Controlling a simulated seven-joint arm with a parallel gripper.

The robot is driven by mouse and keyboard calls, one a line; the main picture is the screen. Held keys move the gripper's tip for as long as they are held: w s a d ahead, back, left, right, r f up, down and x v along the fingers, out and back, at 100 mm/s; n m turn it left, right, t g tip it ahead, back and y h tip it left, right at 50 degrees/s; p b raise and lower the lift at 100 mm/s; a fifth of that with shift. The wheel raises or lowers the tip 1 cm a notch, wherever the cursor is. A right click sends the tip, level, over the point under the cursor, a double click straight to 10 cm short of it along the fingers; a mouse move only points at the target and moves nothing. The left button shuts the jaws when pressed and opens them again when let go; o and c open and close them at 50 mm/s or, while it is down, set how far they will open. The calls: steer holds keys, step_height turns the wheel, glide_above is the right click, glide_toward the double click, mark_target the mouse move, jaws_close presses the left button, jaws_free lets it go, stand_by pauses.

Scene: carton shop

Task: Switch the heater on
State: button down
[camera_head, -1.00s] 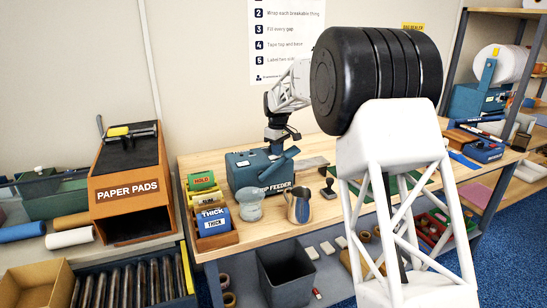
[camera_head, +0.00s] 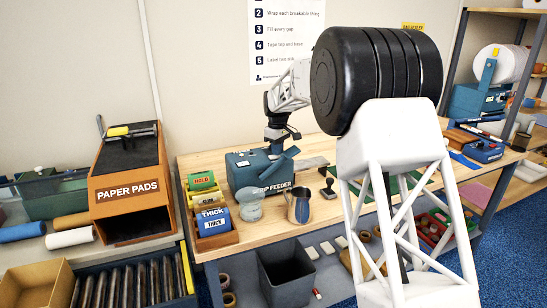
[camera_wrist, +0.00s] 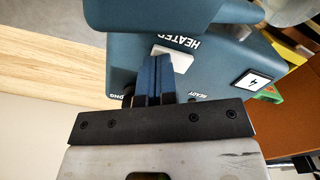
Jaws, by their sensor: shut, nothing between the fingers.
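The teal feeder machine (camera_head: 242,180) stands on the wooden bench, its front lettering partly readable as "...P FEEDER". In the wrist view its teal housing (camera_wrist: 225,60) carries a white rocker switch (camera_wrist: 178,58) beside the word HEATER. My gripper (camera_wrist: 154,62) is shut and empty, its blue fingertips at the near edge of this switch and covering part of it. I cannot tell whether they touch it or which way it is tipped. In the head view my gripper (camera_head: 279,147) is over the top of the machine.
Beside the machine are a clear jug (camera_head: 249,207), a metal pitcher (camera_head: 299,208) and a box of labelled rolls (camera_head: 212,220). A stamp (camera_head: 328,188) stands to the right. In the wrist view a white numbered tile (camera_wrist: 254,80) and a READY label share the panel.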

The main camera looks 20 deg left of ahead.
steer(key=shift+r, duration=3.15)
